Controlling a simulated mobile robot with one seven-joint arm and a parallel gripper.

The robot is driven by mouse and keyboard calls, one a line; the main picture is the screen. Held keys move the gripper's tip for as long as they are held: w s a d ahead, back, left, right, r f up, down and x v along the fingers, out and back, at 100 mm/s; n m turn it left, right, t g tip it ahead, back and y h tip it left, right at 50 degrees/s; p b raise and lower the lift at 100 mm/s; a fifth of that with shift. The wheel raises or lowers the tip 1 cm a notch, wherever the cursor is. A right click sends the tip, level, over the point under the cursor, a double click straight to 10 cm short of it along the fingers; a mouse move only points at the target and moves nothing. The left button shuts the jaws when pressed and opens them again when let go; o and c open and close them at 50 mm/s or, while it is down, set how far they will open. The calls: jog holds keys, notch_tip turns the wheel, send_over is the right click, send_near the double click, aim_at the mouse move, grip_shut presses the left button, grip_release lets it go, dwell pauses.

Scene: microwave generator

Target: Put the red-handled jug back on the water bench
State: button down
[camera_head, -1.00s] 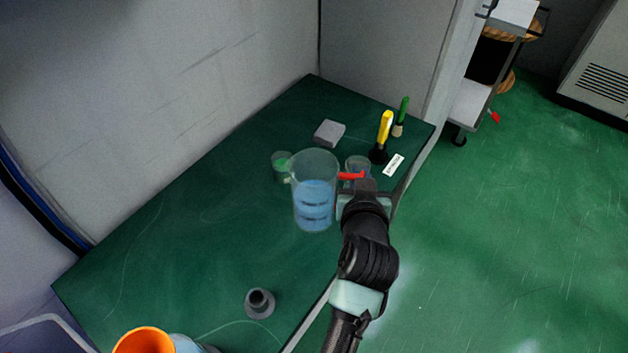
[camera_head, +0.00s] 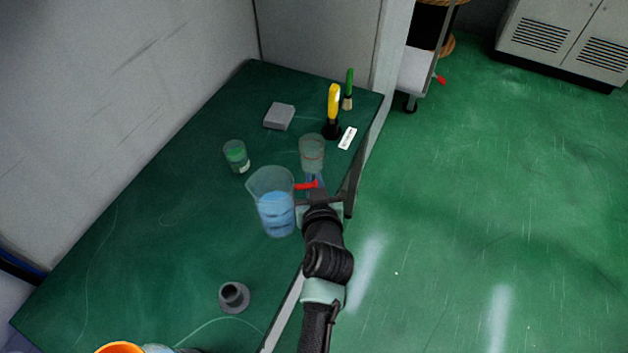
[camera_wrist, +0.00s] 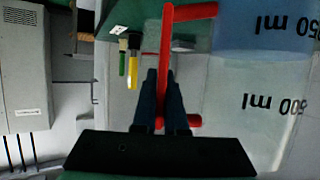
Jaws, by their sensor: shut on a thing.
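The red-handled jug (camera_head: 273,203) is a clear measuring jug with blue liquid in it. It appears over the green bench top (camera_head: 150,215) in the head view; I cannot tell whether its base touches the bench. My gripper (camera_head: 310,190) is shut on the jug's red handle, to the right of the jug body. In the wrist view the two dark fingers (camera_wrist: 161,95) close around the red handle (camera_wrist: 166,50), and the jug's wall (camera_wrist: 250,105) shows inverted "ml" marks at the right. The jug's base is hard to make out.
Behind the jug stand a clear beaker (camera_head: 312,153), a green-filled jar (camera_head: 236,156), a grey block (camera_head: 279,116), a yellow-handled tool (camera_head: 334,103) and a green-handled tool (camera_head: 348,90). A grey stand (camera_head: 234,296) and an orange container (camera_head: 120,348) are nearer. Open floor lies right.

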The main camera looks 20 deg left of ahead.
jog(key=shift+r, duration=0.1)
jog(key=c, duration=1)
grip_release()
jog(key=shift+o, duration=0.2)
jog(key=shift+f, duration=0.2)
jog(key=v, duration=1.3)
jog(key=w+d+r+m+t+h, duration=0.1)
jog(key=w+r+t, duration=0.15)
jog(key=r, duration=0.65)
jog(key=w+d+r+t, duration=0.2)
jog(key=w+r, duration=0.1)
jog(key=r, duration=0.7)
jog(key=w+d+r+m+t+h, duration=0.1)
jog(key=w+r+t, duration=0.2)
jog(key=r, duration=0.6)
jog(key=s+d+r+m+t+h, duration=0.1)
jog(key=s+r, duration=0.3)
jog(key=r, duration=0.5)
jog(key=s+d+r+m+t+h, duration=0.1)
jog(key=s+d+r+t+h, duration=0.1)
jog(key=r, duration=0.7)
jog(key=s+d+r+m+t+h, duration=0.1)
jog(key=s+d+r+t, duration=0.3)
jog(key=r, duration=0.5)
jog(key=shift+s+r+m+t, duration=0.3)
jog(key=shift+s+t, duration=0.15)
jog(key=shift+s, duration=0.4)
jog(key=shift+d, duration=0.1)
